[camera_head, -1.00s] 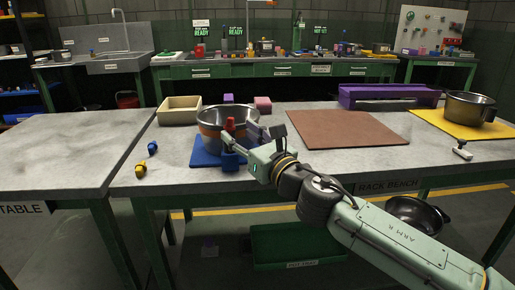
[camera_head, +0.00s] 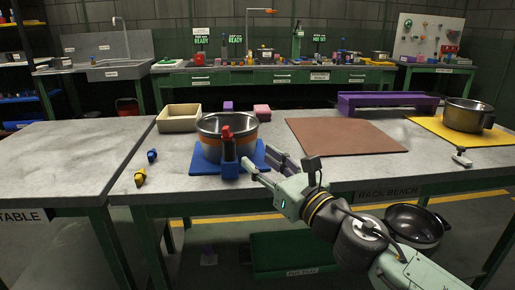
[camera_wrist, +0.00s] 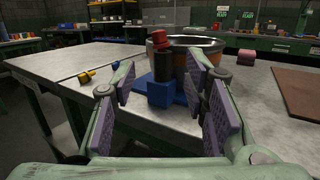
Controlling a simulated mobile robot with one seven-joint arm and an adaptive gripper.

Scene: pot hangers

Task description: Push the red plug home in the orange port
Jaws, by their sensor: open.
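The red plug (camera_head: 227,132) has a red top on a dark body. It stands upright at a blue block (camera_head: 230,168) on a blue mat (camera_head: 200,168), in front of a steel pot (camera_head: 210,124). The pot has an orange band (camera_head: 211,148); I see no separate orange port and cannot tell how deep the plug sits. The plug also shows in the wrist view (camera_wrist: 158,40), ahead between the fingers. My gripper (camera_head: 262,163) is open and empty, to the right of and nearer than the plug, apart from it.
Blue (camera_head: 152,156) and yellow (camera_head: 139,177) small parts lie left on the bench. A cream tray (camera_head: 178,122) and pink block (camera_head: 262,111) stand behind. A brown board (camera_head: 345,136), purple rack (camera_head: 388,98) and another pot (camera_head: 468,114) are right. The grey table at left is bare.

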